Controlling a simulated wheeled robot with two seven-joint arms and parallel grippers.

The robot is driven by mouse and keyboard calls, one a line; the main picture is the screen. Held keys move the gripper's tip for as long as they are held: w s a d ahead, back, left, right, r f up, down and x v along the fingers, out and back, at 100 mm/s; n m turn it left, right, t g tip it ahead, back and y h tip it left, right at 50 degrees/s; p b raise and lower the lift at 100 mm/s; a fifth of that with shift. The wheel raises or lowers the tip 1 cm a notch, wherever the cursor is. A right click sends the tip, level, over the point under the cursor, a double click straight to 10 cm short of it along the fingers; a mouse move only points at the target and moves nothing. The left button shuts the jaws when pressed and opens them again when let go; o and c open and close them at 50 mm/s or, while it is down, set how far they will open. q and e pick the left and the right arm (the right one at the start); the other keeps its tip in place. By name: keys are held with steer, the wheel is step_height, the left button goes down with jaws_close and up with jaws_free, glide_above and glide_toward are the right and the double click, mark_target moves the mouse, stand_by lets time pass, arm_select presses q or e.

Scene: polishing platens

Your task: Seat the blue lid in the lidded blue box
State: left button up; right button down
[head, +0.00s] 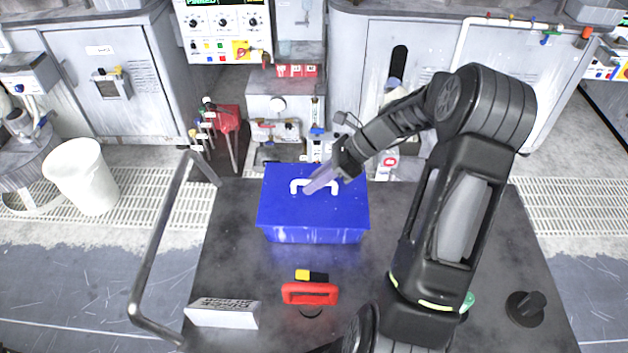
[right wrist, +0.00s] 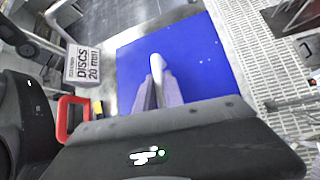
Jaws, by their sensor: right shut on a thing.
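The blue lid (head: 285,208) lies over the top of the blue box (head: 316,236) on the dark table, with a white handle (head: 299,186) on its top. In the head view it looks level and covers the opening; I cannot tell whether a small gap remains under its edges. My right gripper (head: 318,184) reaches in from the right and is shut on the white handle. In the right wrist view the fingers (right wrist: 158,92) close around the handle (right wrist: 157,64), above the lid (right wrist: 195,62). My left gripper is not in view.
A red-handled object (head: 310,293), a yellow-and-black piece (head: 311,275) and a white discs carton (head: 223,313) lie in front of the box. A black knob-like object (head: 525,308) is at right. A metal rail (head: 160,235) rises along the left edge.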

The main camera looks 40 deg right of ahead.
steer(key=c, duration=1.4)
jaws_free()
steer(key=shift+o, duration=0.2)
steer(key=shift+b+v, duration=0.75)
steer(key=shift+v, duration=3.15)
steer(key=shift+f, duration=0.1)
